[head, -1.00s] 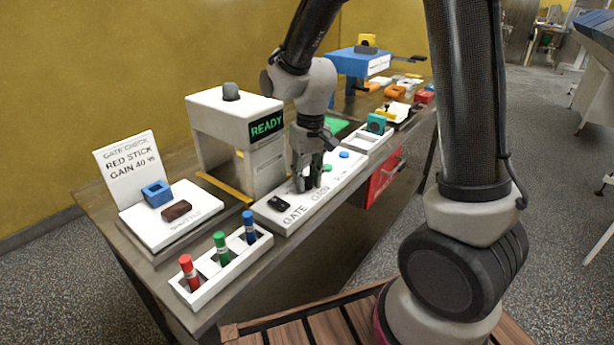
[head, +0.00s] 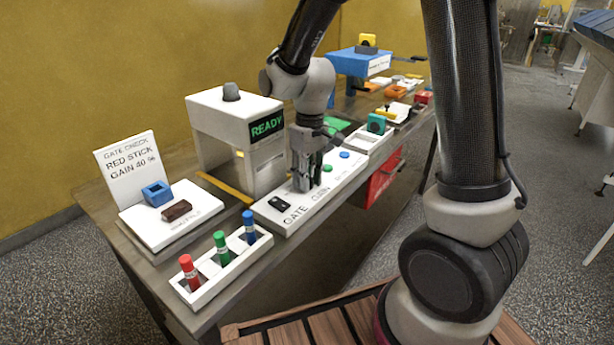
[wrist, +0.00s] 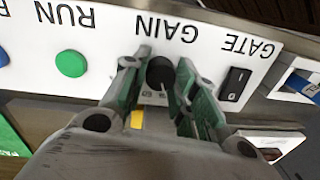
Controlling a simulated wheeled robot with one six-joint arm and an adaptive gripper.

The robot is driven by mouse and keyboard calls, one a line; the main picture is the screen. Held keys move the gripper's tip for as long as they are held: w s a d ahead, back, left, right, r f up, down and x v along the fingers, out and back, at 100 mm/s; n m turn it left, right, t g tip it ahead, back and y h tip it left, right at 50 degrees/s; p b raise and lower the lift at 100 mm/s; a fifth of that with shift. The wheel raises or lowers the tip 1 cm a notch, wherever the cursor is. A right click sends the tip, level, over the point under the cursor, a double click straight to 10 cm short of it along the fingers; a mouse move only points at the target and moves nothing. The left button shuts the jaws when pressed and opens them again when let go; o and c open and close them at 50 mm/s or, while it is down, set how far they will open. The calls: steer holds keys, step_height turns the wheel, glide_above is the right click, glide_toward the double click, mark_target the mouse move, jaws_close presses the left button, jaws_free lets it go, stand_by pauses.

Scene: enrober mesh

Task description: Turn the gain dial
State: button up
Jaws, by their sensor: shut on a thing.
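The gain dial (wrist: 160,73) is a small black round knob on the white control panel (wrist: 111,22), below the upside-down word GAIN in the wrist view. My gripper (wrist: 160,82) has its two fingers on either side of the dial and is shut on it. In the head view my gripper (head: 306,185) points down onto the panel and hides the dial. A few small scale figures show beside the dial in the wrist view, partly covered by the fingers. A white sign (head: 131,166) reads RED STICK, GAIN 40 %.
A black GATE switch (wrist: 234,84) and a green RUN button (wrist: 71,63) flank the dial. A white gate machine (head: 228,115) with a READY display stands behind the panel. A rack (head: 205,286) holds red, green and blue sticks in front.

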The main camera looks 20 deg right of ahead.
steer(key=o, duration=1.1)
steer(key=shift+c, duration=0.2)
step_height(320, 180, up, 12)
steer(key=shift+w+d, duration=0.15)
steer(key=shift+d, duration=0.2)
